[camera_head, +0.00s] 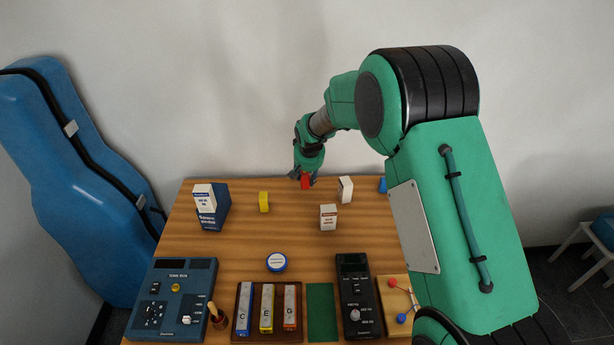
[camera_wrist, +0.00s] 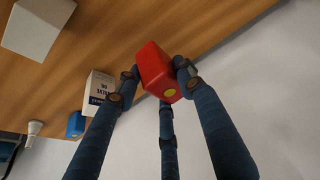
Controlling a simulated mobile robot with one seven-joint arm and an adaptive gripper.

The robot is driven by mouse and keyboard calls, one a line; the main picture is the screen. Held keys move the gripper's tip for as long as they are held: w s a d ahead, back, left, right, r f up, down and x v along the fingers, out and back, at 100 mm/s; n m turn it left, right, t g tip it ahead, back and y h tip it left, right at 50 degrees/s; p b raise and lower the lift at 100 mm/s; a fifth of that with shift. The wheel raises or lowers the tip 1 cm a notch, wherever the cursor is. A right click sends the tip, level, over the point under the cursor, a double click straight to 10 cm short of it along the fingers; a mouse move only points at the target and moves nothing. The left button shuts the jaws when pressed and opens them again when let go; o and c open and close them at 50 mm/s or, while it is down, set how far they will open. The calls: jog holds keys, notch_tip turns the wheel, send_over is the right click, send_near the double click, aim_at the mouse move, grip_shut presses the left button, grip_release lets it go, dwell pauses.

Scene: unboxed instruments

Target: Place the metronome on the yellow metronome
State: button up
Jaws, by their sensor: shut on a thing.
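A small red block-like metronome (camera_head: 305,182) is held between the dark fingers of my gripper (camera_head: 303,176), over the back edge of the table. In the wrist view, my three fingers (camera_wrist: 157,72) are shut around the red metronome (camera_wrist: 153,66), which shows a yellow-green dot on one face. The yellow metronome (camera_head: 264,201) stands upright on the table to the left of my gripper, and nothing is on top of it. I do not see it in the wrist view. The exact height of the red metronome above the wood cannot be told.
White boxes (camera_head: 345,189) and (camera_head: 328,217) stand right of the gripper. A round blue-rimmed tin (camera_head: 277,262), tuner (camera_head: 172,300) and bar tray (camera_head: 244,339) lie in front. Bare wood surrounds the yellow metronome.

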jog(key=s+a+r+p, duration=0.1)
jog(key=s+a+p, duration=0.1)
jog(key=s+a, duration=0.3)
jog(key=s+a+r+p, duration=0.1)
jog(key=s+a, duration=0.4)
jog(key=s, duration=0.7)
jog(key=shift+m+p, duration=0.4)
jog(key=shift+p, duration=0.5)
jog(key=shift+w, duration=0.1)
send_near(265, 192)
jog(key=shift+w+f+b, duration=0.2)
jog(key=shift+w+b, duration=0.25)
jog(key=shift+w, duration=0.5)
jog(key=shift+f, duration=0.1)
jog(key=shift+f+b, duration=0.4)
jog(key=shift+f, duration=1.25)
jog(key=shift+f, duration=0.2)
